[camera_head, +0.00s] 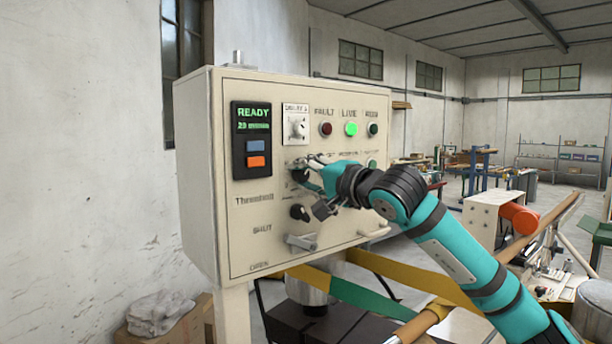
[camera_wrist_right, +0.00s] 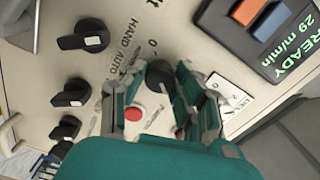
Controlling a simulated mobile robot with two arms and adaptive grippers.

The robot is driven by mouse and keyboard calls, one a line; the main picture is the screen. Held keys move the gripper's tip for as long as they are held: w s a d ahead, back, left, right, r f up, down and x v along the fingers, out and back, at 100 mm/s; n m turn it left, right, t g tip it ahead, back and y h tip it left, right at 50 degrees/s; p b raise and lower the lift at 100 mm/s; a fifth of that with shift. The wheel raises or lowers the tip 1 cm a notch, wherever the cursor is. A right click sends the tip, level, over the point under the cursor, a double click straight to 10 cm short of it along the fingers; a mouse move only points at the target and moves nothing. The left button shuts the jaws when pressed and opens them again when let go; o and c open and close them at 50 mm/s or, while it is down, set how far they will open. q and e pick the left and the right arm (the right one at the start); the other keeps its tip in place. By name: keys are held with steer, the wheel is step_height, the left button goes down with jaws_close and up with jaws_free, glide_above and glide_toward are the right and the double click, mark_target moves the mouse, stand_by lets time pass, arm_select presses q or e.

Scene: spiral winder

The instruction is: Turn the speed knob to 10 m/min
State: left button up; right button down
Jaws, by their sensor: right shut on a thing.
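The control panel (camera_head: 275,215) is a cream box with a display (camera_head: 253,118). The display reads READY in green, and in the right wrist view it (camera_wrist_right: 290,35) reads 29 m/min. My right gripper (camera_head: 308,175) is at the middle of the panel face. In the right wrist view its fingers (camera_wrist_right: 162,88) are shut around a black round knob (camera_wrist_right: 160,72), apparently the speed knob. My left gripper is not in view.
Another black knob (camera_head: 299,212), near a HAND AUTO label in the wrist view (camera_wrist_right: 85,36), is below the gripper. A red button (camera_wrist_right: 133,113) is beside the fingers. A white dial (camera_head: 296,124) and lamps (camera_head: 351,129) are above; a handle (camera_head: 301,242) is below.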

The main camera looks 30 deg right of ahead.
steer(key=n, duration=0.4)
steer(key=shift+n+p, duration=0.35)
steer(key=shift+n, duration=0.05)
steer(key=n, duration=0.3)
steer(key=shift+n+p, duration=0.3)
steer(key=shift+p, duration=0.1)
steer(key=n+p, duration=0.1)
steer(key=n, duration=0.3)
steer(key=shift+f, duration=0.1)
steer(key=shift+n+p, duration=0.6)
steer(key=shift+n, duration=1.3)
steer(key=shift+f, duration=0.1)
